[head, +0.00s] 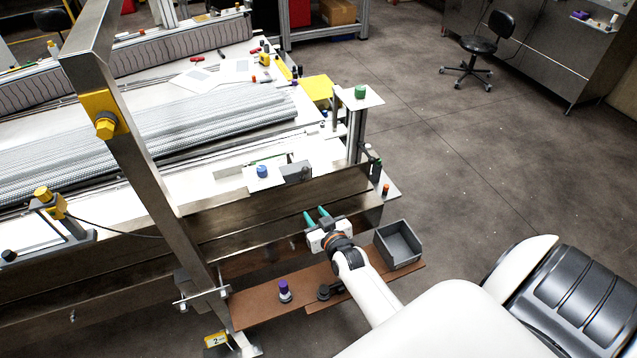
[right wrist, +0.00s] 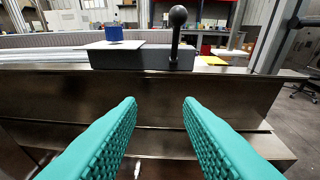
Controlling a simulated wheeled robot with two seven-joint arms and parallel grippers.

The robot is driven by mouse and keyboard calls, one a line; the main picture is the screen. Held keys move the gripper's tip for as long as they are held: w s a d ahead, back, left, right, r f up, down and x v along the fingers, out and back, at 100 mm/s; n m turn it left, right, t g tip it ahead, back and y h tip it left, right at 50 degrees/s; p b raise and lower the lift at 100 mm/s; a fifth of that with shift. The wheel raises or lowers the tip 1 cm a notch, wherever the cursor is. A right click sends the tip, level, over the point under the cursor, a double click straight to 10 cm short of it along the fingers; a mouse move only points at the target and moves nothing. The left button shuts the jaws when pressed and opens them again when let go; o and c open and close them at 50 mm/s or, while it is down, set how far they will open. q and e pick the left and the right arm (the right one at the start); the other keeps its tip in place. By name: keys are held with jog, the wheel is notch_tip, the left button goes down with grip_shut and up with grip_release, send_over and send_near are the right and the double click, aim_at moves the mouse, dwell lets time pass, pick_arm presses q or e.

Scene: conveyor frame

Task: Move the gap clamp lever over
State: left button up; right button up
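The gap clamp lever (right wrist: 176,35) is a black rod with a round ball knob. In the right wrist view it stands nearly upright on a dark block (right wrist: 135,57) on top of the steel side beam (right wrist: 60,95). In the head view the grey block (head: 297,171) is on the conveyor edge; the lever is too small there to make out clearly. My right gripper (head: 316,215) has teal fingers, which also show in the right wrist view (right wrist: 159,105). It is open and empty, facing the beam below the lever, apart from it. My left gripper is not in view.
A blue knob (head: 262,171) on a white plate stands left of the block. A steel post (head: 143,150) rises left of my right arm. Below are a brown shelf (head: 262,309) with a purple-topped item (head: 284,290) and a grey bin (head: 398,244). Open floor lies to the right.

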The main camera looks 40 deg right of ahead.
jog(key=t+h, duration=0.1)
send_near(307, 173)
jog(key=w, duration=0.1)
jog(key=shift+w+d+f+m, duration=0.2)
jog(key=shift+w+f+m, duration=0.1)
jog(key=shift+w, duration=0.35)
jog(key=b+x, duration=0.5)
jog(key=x, duration=0.2)
jog(key=shift+w+b, duration=0.1)
jog(key=shift+b, duration=0.3)
jog(key=shift+c, duration=0.2)
jog(key=shift+r+p, duration=0.15)
jog(key=shift+p, duration=0.15)
jog(key=c, duration=0.3)
jog(key=shift+c, duration=1)
